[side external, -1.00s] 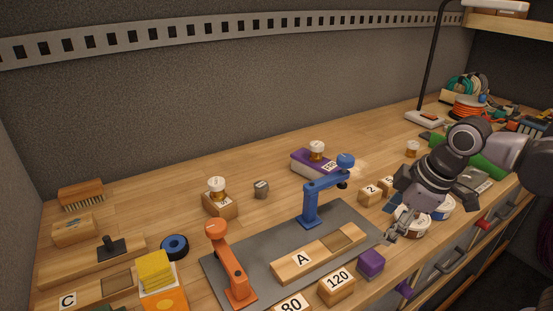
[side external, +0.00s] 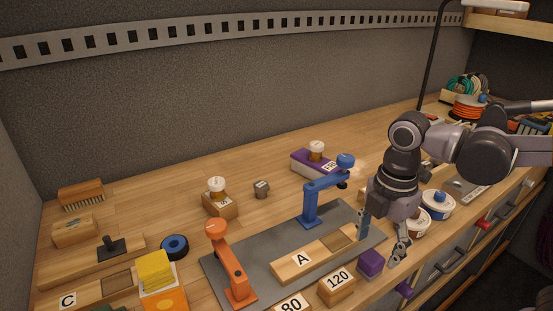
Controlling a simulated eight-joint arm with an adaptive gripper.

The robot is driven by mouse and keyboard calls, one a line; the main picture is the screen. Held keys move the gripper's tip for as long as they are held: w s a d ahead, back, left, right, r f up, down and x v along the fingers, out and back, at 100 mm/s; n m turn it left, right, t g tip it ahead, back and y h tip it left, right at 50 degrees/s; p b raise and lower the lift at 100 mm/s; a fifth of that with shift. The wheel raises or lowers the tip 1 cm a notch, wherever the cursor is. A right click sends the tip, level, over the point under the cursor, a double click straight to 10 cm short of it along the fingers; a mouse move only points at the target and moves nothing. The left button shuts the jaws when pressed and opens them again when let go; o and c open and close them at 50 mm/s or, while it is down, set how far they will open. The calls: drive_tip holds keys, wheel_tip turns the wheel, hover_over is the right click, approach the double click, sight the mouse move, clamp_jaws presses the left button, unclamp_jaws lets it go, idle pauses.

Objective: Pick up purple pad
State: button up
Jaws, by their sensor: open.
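A small purple block (side external: 371,263), which looks like the purple pad, sits near the front edge of the bench, right of the wooden block marked 120 (side external: 337,284). My gripper (side external: 382,240) points down with its fingers spread and empty. One finger is above and behind the purple block, and the other is at its right side. I cannot tell whether either finger touches it. Another purple-topped block (side external: 307,166) with a label lies farther back, with a small jar on it.
White tubs (side external: 437,205) are right of my gripper. Bench space behind the mat is partly clear.

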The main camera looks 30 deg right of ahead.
sight(373, 257)
drive_tip(key=shift+w+f, duration=0.15)
drive_tip(key=shift+f, duration=2.75)
drive_tip(key=c, duration=1.3)
